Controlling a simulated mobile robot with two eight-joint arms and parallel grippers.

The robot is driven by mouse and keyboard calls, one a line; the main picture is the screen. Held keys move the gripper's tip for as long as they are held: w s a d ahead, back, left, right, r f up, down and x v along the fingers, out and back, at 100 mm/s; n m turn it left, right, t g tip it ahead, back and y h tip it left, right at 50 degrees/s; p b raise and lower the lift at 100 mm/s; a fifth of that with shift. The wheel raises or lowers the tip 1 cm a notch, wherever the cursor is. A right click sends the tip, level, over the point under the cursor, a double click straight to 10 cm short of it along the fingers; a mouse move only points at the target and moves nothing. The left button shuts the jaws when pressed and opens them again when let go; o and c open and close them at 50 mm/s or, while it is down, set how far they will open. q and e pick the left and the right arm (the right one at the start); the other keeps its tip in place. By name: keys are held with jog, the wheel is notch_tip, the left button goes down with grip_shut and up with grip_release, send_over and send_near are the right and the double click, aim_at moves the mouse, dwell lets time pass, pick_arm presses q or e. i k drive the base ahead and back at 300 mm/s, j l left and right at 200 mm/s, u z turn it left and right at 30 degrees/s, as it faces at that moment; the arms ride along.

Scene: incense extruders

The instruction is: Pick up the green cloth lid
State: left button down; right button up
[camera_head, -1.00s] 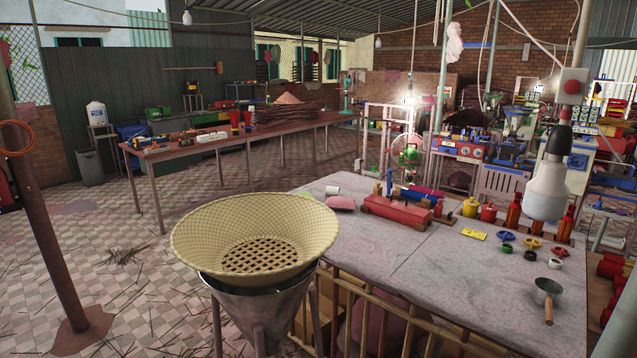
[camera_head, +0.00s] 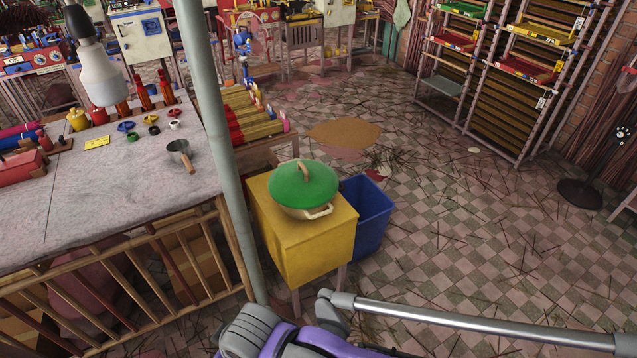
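The green lid (camera_head: 303,183) is round and domed, with a tan loop handle on top. It sits over a tan bowl-like container (camera_head: 309,212) with a side handle, and hides the inside. The container stands on a yellow box-like stand (camera_head: 298,245) right of a grey post. Neither gripper can be made out in the head view.
A grey post (camera_head: 208,120) rises just left of the stand. A blue bin (camera_head: 372,225) stands behind it at right. A grey-topped worktable (camera_head: 85,195) fills the left. A metal bar (camera_head: 480,322) crosses low at right. Patterned floor (camera_head: 480,220) lies open beyond.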

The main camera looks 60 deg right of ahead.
aim_at(300, 184)
jog(key=z, duration=2.1)
jog(key=i+j+u, duration=0.25)
jog(key=i, duration=0.15)
jog(key=i+j+u, duration=0.25)
jog(key=i+u, duration=0.25)
jog(key=i, duration=0.25)
